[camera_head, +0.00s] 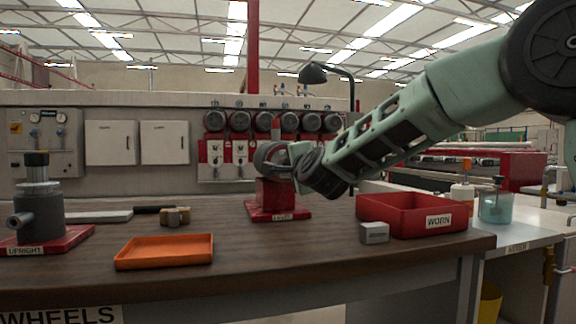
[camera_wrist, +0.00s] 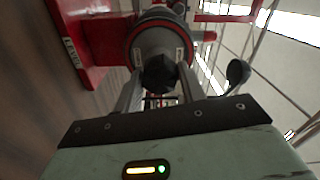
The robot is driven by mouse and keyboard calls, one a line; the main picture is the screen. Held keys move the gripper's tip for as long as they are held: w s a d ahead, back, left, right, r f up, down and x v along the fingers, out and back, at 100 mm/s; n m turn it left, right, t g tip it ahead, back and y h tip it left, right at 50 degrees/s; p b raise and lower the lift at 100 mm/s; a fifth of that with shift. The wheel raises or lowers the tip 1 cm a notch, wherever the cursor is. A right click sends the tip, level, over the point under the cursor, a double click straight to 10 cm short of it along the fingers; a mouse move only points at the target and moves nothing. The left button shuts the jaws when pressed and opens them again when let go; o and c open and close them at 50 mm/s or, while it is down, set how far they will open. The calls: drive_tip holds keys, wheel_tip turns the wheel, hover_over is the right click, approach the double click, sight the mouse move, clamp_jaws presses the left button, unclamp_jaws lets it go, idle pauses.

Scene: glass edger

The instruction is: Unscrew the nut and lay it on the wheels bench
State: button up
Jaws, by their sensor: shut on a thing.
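The dark hex nut (camera_wrist: 158,73) sits at the centre of the round grey spindle face (camera_wrist: 157,38) in the wrist view. My gripper (camera_wrist: 158,88) is shut on it, one finger on each side. The spindle belongs to the red stand labelled LEVEL (camera_head: 275,195) on the wheels bench (camera_head: 330,245). In the head view my gripper (camera_head: 288,158) reaches the stand's head from the right, and my wrist hides the nut. Whether the nut still touches the spindle is hard to tell.
An orange tray (camera_head: 165,262) lies front left. A red WORN bin (camera_head: 447,222) and a small grey block (camera_head: 374,233) are at right. The UPRIGHT fixture (camera_head: 40,215) stands far left; a brown block (camera_head: 176,216) lies behind the tray. The front middle of the bench is clear.

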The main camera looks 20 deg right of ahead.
drive_tip(key=n+p, duration=0.1)
drive_tip(key=n, duration=0.1)
drive_tip(key=n+p, duration=0.2)
drive_tip(key=n, duration=0.1)
drive_tip(key=n+p, duration=0.2)
drive_tip(key=shift+r, duration=0.25)
drive_tip(key=n+p, duration=0.4)
drive_tip(key=n, duration=0.3)
drive_tip(key=n+p, duration=0.2)
drive_tip(key=n, duration=0.2)
drive_tip(key=n+p, duration=0.2)
drive_tip(key=n, duration=0.2)
drive_tip(key=n+p, duration=0.2)
drive_tip(key=n, duration=0.3)
drive_tip(key=shift+f+p, duration=0.3)
drive_tip(key=shift+p, duration=0.05)
drive_tip(key=o, duration=0.9)
